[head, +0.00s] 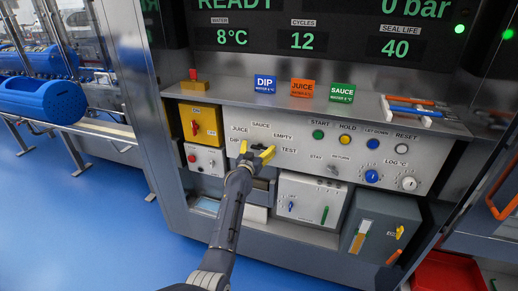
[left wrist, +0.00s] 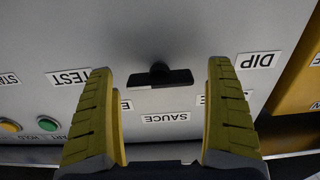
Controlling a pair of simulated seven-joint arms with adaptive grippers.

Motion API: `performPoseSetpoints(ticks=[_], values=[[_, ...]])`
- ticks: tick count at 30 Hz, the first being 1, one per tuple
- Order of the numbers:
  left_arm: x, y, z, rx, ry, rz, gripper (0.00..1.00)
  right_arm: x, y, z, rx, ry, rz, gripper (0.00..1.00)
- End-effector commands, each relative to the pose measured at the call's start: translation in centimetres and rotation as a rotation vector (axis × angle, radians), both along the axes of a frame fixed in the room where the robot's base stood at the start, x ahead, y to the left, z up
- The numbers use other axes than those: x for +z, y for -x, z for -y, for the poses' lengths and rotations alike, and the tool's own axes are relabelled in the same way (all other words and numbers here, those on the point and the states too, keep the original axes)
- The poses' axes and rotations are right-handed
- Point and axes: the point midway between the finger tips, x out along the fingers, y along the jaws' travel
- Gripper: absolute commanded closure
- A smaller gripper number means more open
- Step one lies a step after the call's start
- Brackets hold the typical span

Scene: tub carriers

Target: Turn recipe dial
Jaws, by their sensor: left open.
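The recipe dial is a black knob with a crossbar (left wrist: 160,76) on the light grey panel (head: 360,158). In the left wrist view its bar lies nearly level between my open fingers, apart from both. Labels DIP (left wrist: 256,61), SAUCE (left wrist: 166,118) and TEST (left wrist: 72,77) stand around it; two more are partly hidden by the fingers. In the head view my left gripper (head: 256,152), with yellow fingers, is in front of the dial and mostly hides it. Which label the dial points at cannot be told. My right gripper is not in view.
Right of the dial are a green START button (head: 318,134), a yellow HOLD button (head: 344,139) and other knobs. A yellow switch box (head: 201,124) is at left. A shelf above holds DIP (head: 265,84), JUICE (head: 302,89) and SAUCE (head: 342,93) signs. Grey boxes stand below.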

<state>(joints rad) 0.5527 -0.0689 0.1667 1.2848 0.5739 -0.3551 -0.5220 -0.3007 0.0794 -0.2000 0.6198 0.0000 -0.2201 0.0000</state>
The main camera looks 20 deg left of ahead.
Motion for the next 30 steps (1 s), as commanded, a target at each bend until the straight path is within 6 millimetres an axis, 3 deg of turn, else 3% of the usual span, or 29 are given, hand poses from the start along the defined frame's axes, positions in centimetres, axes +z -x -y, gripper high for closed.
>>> performPoseSetpoints(ticks=[13, 30], values=[[-0.01, -0.39, 0.0, 0.0, 0.0, 0.0, 0.12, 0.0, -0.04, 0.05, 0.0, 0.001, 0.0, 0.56], [-0.01, -0.37, 0.01, 0.0, 0.0, 0.0, 0.77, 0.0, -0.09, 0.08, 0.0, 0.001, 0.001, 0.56]])
